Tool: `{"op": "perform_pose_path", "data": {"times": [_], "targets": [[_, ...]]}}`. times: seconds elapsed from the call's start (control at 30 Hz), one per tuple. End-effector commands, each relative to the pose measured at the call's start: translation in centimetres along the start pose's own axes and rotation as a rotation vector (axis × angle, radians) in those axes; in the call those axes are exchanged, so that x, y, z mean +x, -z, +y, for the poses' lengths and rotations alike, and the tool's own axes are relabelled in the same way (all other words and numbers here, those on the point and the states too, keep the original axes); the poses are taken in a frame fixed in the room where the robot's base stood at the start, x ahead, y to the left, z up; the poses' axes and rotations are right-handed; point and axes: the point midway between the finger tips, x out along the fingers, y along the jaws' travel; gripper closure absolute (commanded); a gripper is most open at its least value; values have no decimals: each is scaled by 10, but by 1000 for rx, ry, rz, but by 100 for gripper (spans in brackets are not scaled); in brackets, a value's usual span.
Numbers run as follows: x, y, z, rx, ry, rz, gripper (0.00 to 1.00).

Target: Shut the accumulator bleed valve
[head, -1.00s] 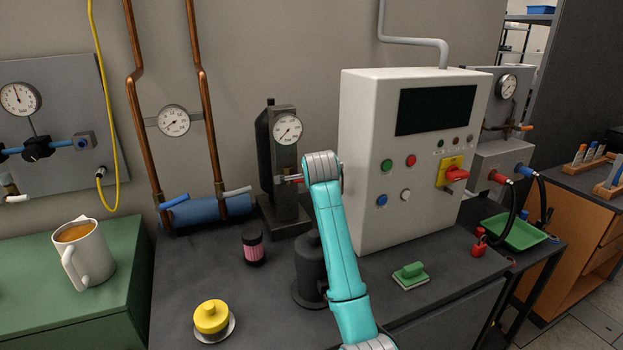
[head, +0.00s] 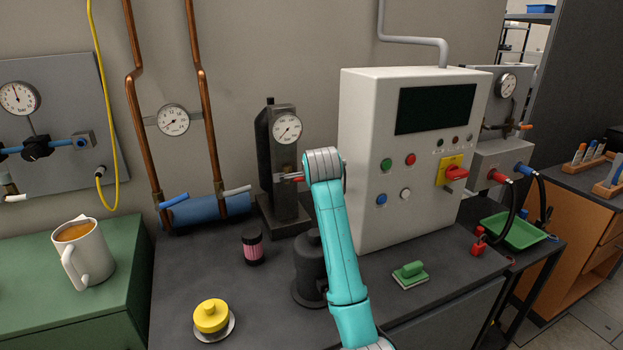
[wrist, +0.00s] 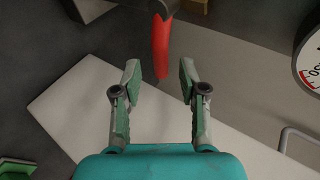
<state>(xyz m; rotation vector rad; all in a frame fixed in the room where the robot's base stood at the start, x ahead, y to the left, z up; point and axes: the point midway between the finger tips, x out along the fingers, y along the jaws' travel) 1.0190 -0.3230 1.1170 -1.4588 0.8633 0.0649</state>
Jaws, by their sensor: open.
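The accumulator is a dark upright unit (head: 263,150) on a stand in the middle of the head view, with a round gauge (head: 288,128) on its front. Its bleed valve has a red lever (head: 298,180) below the gauge, mostly hidden by my arm. In the wrist view the red lever (wrist: 162,45) hangs from a dark fitting at the top. My gripper (wrist: 160,75) is open and empty. The lever's free end shows between the two fingertips, with a gap on each side; I cannot tell the depth. In the head view my arm hides the gripper.
A white control cabinet (head: 366,130) stands close to the right of my arm.

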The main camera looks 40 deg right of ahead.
Motion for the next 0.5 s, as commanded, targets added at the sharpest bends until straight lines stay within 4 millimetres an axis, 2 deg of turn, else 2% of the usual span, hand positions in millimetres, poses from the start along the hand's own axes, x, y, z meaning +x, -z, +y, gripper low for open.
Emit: {"op": "perform_pose_path", "data": {"times": [0.1,0.3,0.5], "targets": [[-25,-1,-1,0,4,-1,58],[-62,0,0,-1,2,0,58],[-82,0,0,0,0,1,58]]}}
